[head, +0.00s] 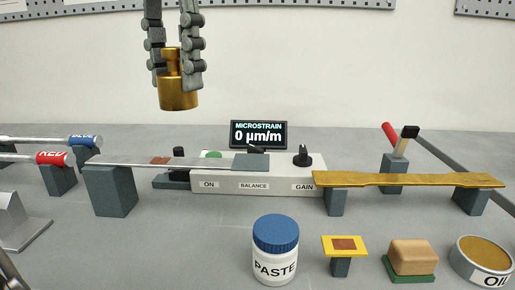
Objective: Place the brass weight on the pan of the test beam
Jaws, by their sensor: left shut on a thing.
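The brass weight (179,94), a gold cylinder with a narrower neck, hangs upright in the air at the upper left of the head view. My left gripper (176,80) comes down from the top edge and is shut on its neck. Below is a thin silver beam (160,162), resting on a dark grey block at its left end. A flat grey plate (251,163) lies at its right end and looks like the pan; it is empty. The weight is above and left of this plate. My right gripper is not in view.
The meter box (254,184) has knobs and a display (259,134) reading 0 µm/m. A brass-coloured bar (410,180) spans two blocks at right. The paste jar (275,252), a yellow pad (344,245), a tan block (413,256) and an oil tin (483,258) stand in front.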

